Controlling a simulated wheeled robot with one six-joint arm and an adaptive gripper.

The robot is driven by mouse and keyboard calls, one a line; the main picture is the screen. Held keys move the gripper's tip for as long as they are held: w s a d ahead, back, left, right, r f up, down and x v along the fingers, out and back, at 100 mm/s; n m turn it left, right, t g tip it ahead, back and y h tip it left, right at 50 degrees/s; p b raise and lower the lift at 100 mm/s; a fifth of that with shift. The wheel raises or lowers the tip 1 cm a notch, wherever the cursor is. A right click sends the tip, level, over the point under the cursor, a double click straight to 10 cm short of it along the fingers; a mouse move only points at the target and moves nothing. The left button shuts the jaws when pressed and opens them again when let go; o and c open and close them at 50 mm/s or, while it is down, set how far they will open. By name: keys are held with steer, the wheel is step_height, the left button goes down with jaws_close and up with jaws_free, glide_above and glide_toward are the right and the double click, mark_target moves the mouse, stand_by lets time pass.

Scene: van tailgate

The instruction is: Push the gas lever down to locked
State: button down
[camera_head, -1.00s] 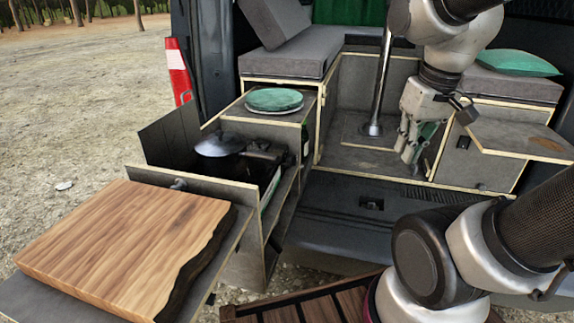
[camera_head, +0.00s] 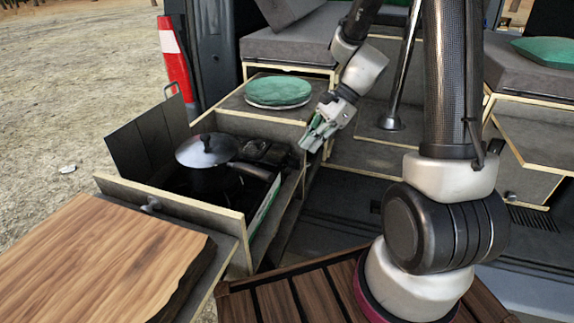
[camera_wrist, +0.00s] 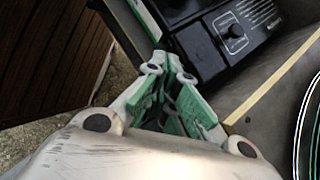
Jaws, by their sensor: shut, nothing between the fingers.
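The black camping stove (camera_head: 262,153) sits in the pulled-out drawer. My gripper (camera_head: 310,144) is just right of the stove, above the drawer's right edge, pointing down and left. Its green-padded fingers (camera_wrist: 170,68) are shut and empty, beside the panel in the wrist view. I cannot tell whether they touch it.
A pot with a dark lid (camera_head: 206,150) stands on the stove, its handle toward the right. Green plates (camera_head: 277,91) lie on the cabinet top behind. A wooden board (camera_head: 100,260) lies in front of the drawer. A metal post (camera_head: 402,70) stands behind my arm.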

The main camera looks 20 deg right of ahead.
mark_target(291, 169)
steer(key=shift+s+a+m, duration=0.1)
steer(key=shift+m, duration=0.4)
steer(key=shift+x, duration=3.5)
steer(key=shift+s, duration=0.1)
steer(key=shift+f, duration=0.1)
steer(key=d, duration=0.3)
steer(key=shift+f, duration=0.2)
